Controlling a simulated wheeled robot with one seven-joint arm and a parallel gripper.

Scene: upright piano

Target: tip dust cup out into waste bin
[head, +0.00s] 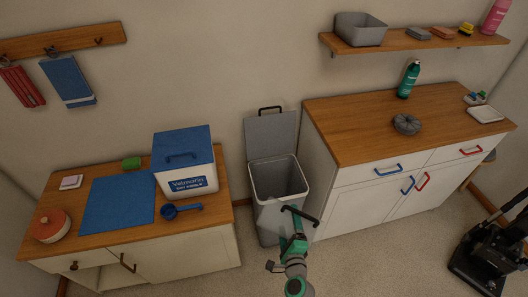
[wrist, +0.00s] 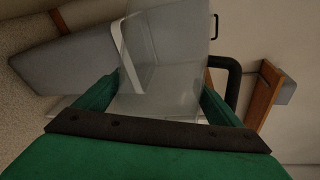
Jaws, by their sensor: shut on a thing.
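A clear, see-through dust cup (wrist: 165,45) fills the middle of the wrist view, between the two green fingers of my gripper (wrist: 165,92). A black curved handle (wrist: 232,78) shows to its right. My gripper is shut on the cup. In the head view my gripper (head: 297,228) is at the near side of the grey-white waste bin (head: 258,190), low against its front right. The bin's grey lid (head: 270,135) stands open at the back. The bin's inside looks dark and its floor is hidden. I cannot tell what the cup holds.
A low cabinet (head: 185,255) with a white-and-blue box (head: 186,180) and a blue scoop (head: 180,210) stands left of the bin. A wooden-topped cabinet (head: 350,115) stands close on its right. A dark upright machine (head: 485,255) is at the far right. The carpet in front is open.

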